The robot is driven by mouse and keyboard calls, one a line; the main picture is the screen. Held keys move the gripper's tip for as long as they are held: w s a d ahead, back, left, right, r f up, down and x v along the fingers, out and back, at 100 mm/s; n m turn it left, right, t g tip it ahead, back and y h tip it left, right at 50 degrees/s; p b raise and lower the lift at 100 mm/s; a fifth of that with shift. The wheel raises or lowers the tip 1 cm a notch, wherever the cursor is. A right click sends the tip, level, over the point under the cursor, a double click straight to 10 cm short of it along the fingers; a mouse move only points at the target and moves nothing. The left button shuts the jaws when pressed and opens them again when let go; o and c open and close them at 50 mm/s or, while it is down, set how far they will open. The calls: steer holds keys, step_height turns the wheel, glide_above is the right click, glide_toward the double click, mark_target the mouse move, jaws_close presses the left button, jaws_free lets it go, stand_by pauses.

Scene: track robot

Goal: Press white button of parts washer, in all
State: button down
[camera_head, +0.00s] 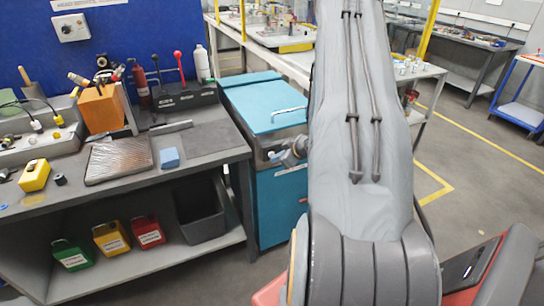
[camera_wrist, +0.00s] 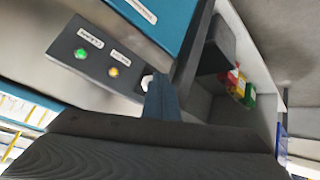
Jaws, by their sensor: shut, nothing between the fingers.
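The parts washer is the blue cabinet (camera_head: 262,100) right of the workbench in the head view. In the wrist view its blue edge (camera_wrist: 160,20) lies above a dark control panel (camera_wrist: 66,45). The panel has a green button (camera_wrist: 81,54), a yellow button (camera_wrist: 113,72) and a white button (camera_wrist: 147,80), in a row. My gripper (camera_wrist: 160,84) is shut and empty, its tip overlapping the white button and hiding part of it. I cannot tell whether it touches. In the head view my gripper (camera_head: 274,155) is at the washer's front, left of my arm.
The workbench (camera_head: 205,142) at left carries a foil-like tray (camera_head: 118,158) and a blue sponge (camera_head: 169,158). A grey bin (camera_head: 200,212) and red, yellow and green boxes stand on its lower shelf. Open floor (camera_head: 480,165) lies to the right.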

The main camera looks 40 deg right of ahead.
steer(key=shift+w+d, duration=0.1)
steer(key=shift+w, duration=0.3)
stand_by(0.7)
steer(key=shift+s, duration=0.1)
steer(key=shift+s+a+p, duration=0.2)
steer(key=shift+s+p, duration=0.1)
steer(key=shift+s, duration=0.4)
steer(key=shift+s+a+p, duration=0.2)
steer(key=shift+s, duration=0.6)
steer(key=shift+s+a+p, duration=0.2)
steer(key=shift+s+p, duration=0.05)
steer(key=shift+s, duration=0.6)
steer(key=shift+s+a+p, duration=0.2)
steer(key=shift+s, duration=0.6)
